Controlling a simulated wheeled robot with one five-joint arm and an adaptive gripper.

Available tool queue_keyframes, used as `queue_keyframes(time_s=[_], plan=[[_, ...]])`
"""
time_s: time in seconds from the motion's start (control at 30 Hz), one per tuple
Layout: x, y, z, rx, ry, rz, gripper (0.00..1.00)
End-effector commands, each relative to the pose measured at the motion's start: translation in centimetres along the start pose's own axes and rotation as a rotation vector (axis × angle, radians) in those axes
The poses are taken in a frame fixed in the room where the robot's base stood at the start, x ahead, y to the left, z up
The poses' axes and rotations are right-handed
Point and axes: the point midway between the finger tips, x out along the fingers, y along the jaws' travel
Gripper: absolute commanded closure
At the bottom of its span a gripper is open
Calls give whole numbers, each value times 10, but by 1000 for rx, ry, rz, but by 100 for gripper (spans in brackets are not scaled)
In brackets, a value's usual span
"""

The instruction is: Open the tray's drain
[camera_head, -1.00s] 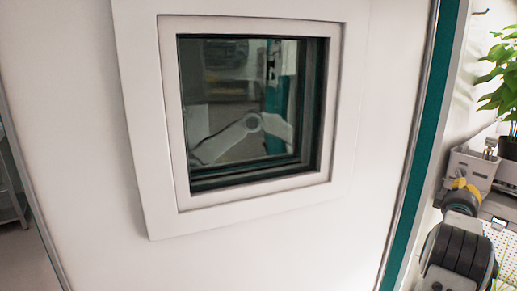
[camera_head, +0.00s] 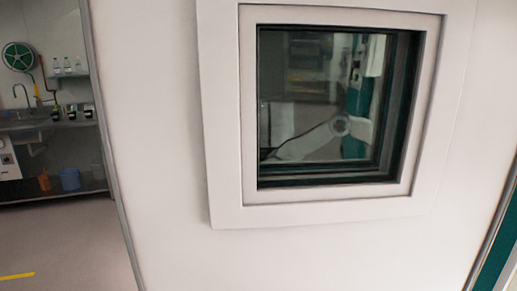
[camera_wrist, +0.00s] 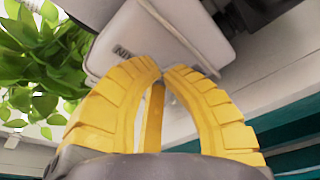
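My gripper (camera_wrist: 164,72) shows in the wrist view. Its yellow ribbed fingers curve inward and their tips come together, with another narrow yellow piece between them. I see nothing held in it. A pale box with dark lettering (camera_wrist: 185,35) is just beyond the fingertips; I cannot tell whether they touch it. The tray and its drain cannot be made out in either current view. My gripper is not in the current head view.
A white panel with a square window (camera_head: 222,150) fills most of the head view. Left of it, open floor (camera_head: 70,240) leads to a sink bench (camera_head: 50,125) with buckets (camera_head: 70,179) below. A leafy plant (camera_wrist: 40,60) is at left in the wrist view.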

Motion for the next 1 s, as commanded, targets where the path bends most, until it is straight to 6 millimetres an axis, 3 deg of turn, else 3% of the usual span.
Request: queue_keyframes(time_s=[1.0], plan=[[0,-6,2,0,2,-1,100]])
